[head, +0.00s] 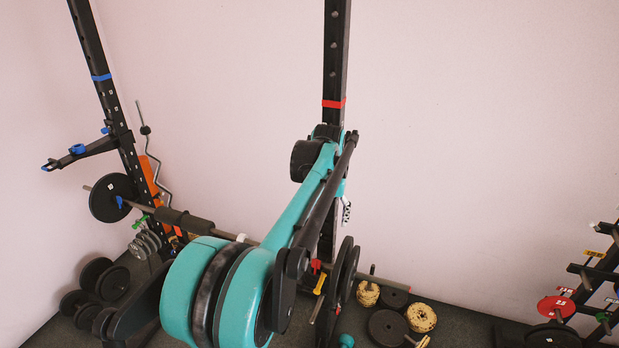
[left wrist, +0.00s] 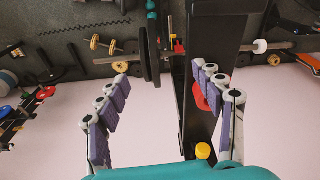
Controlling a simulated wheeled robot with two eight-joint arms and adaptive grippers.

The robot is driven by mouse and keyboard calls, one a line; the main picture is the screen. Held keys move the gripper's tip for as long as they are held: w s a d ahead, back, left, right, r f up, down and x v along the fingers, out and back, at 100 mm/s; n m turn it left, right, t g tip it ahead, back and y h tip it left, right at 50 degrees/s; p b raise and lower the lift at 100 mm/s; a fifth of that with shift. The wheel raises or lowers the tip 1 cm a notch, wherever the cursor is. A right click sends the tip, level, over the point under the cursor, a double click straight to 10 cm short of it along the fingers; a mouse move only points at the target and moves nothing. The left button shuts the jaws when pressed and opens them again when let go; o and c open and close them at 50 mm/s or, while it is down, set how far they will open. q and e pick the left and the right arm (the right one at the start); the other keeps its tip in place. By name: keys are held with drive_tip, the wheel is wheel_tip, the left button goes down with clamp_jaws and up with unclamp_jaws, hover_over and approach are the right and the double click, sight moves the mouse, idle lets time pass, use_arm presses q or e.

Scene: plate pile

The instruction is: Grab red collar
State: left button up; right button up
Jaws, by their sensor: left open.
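A red band (head: 334,103) wraps the black rack upright (head: 338,60) in the head view. A smaller red piece (head: 315,266) sits by the barbell at the upright's lower part. In the left wrist view, a red part (left wrist: 201,92) shows against the upright, partly behind the right-hand finger; I cannot tell which red piece it is. My left gripper (head: 346,212) is mostly hidden behind my teal arm in the head view. The left wrist view shows its fingers (left wrist: 160,67) spread wide, with nothing held, the upright beside the right-hand finger. My right gripper is not in view.
The barbell (head: 390,281) crosses the rack, with black plates (head: 348,268) near the upright. Loose plates (head: 388,328) lie on the floor. A dumbbell rack with a red plate (head: 556,307) stands at the right. The wall area right of the upright is clear.

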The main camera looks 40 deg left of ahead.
use_arm(q)
drive_tip(key=w+a+r+n+g+p, duration=0.1)
drive_tip(key=w+a+r+p, duration=0.1)
drive_tip(key=a+r+p, duration=0.6)
drive_tip(key=shift+n+g, duration=0.3)
drive_tip(key=f, duration=0.2)
drive_tip(key=f+p, duration=0.1)
drive_tip(key=f, duration=0.5)
drive_tip(key=shift+w+a, duration=0.2)
drive_tip(key=shift+a, duration=0.05)
drive_tip(key=shift+f, duration=0.45)
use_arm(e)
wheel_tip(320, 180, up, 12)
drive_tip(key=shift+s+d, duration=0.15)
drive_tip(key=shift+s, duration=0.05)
use_arm(q)
drive_tip(key=shift+h, duration=0.3)
drive_tip(key=shift+c, duration=0.3)
drive_tip(key=c, duration=1.2)
